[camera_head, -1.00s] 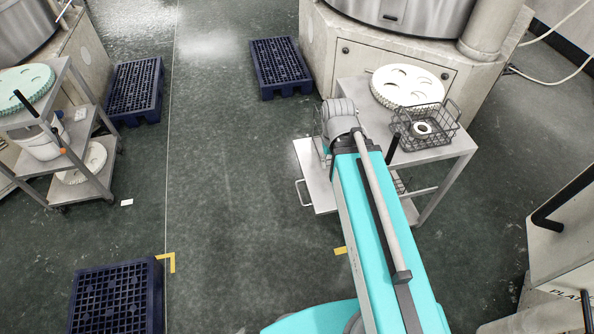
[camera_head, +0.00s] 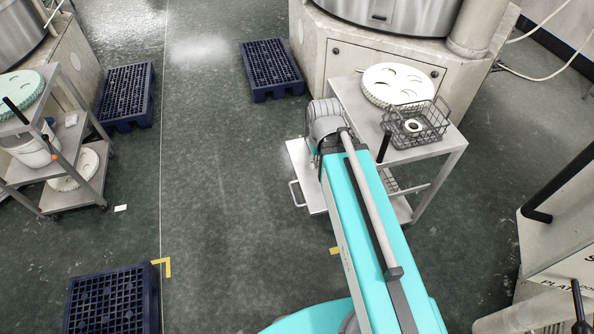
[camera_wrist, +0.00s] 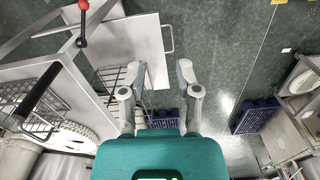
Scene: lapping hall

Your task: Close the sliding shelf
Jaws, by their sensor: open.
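The sliding shelf (camera_head: 301,160) is a flat light-grey plate, pulled out from the left side of a grey metal cart (camera_head: 441,157). Its bar handle (camera_head: 294,193) points left, over open floor. In the wrist view the shelf (camera_wrist: 138,42) lies ahead of my gripper, with the handle (camera_wrist: 169,40) on its right edge. My gripper (camera_wrist: 160,68) is open, its two fingers apart and nothing between them. The fingertips appear below the shelf plate and handle in that view; the height between them is unclear. In the head view my arm covers part of the shelf and hides the gripper's fingers.
A wire basket (camera_head: 432,134) with a ring and a white toothed disc (camera_head: 394,85) sit on the cart top. A large machine (camera_head: 360,58) stands behind. Blue pallets (camera_head: 270,70) lie on the floor, and another cart (camera_head: 73,180) stands left. Floor left of the shelf is clear.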

